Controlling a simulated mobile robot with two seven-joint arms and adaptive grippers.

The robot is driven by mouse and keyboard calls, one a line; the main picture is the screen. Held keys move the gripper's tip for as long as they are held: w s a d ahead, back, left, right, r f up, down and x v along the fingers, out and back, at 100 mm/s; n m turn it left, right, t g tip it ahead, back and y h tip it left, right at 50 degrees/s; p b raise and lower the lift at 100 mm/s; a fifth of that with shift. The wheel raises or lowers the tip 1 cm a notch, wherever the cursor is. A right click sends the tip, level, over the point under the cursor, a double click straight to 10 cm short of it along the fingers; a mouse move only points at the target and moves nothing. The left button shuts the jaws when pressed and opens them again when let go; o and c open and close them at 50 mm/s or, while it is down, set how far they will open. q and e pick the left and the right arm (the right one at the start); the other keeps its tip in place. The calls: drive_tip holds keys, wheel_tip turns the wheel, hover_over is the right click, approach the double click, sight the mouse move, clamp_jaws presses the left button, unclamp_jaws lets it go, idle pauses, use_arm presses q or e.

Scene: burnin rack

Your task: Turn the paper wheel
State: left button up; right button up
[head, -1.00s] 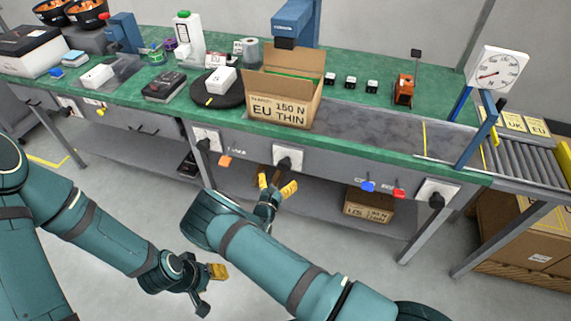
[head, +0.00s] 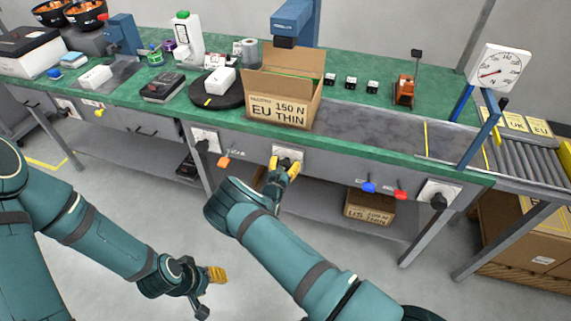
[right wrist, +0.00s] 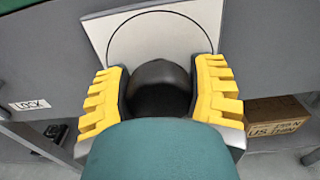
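No label readable here names the paper wheel. A dark round knob on a white plate (head: 297,154) with a thin circle is on the bench front below the carton. My right gripper (head: 282,170) is at this knob. In the right wrist view the knob (right wrist: 160,90) sits between the two yellow fingers, one on each side, with narrow gaps beside it. The gripper looks open around it; contact is not clear. Similar knobs on white plates are farther left (head: 203,143) and right (head: 438,198). My left gripper (head: 208,292) is open and empty, low over the floor.
An open carton (head: 280,110) marked EU THIN stands on the green bench above. A red switch (head: 400,189), a blue one (head: 369,187) and an orange one (head: 224,162) stick out from the front panel. A carton (head: 369,208) lies on the lower shelf.

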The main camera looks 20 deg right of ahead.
drive_tip(key=c, duration=0.5)
drive_tip(key=shift+c, duration=0.2)
drive_tip(key=shift+f+m, duration=0.1)
drive_tip(key=shift+m, duration=0.3)
drive_tip(key=m+p, duration=0.1)
drive_tip(key=m, duration=0.1)
drive_tip(key=shift+m, duration=0.4)
drive_tip(key=m+p, duration=0.1)
drive_tip(key=m, duration=0.3)
drive_tip(key=shift+m, duration=0.3)
drive_tip(key=m, duration=0.3)
drive_tip(key=shift+f+m, duration=0.1)
drive_tip(key=shift+m, duration=0.2)
drive_tip(key=shift+s+m+p, duration=0.1)
drive_tip(key=shift+m+p, duration=0.35)
drive_tip(key=shift+m, duration=1.45)
drive_tip(key=shift+a+f, duration=0.1)
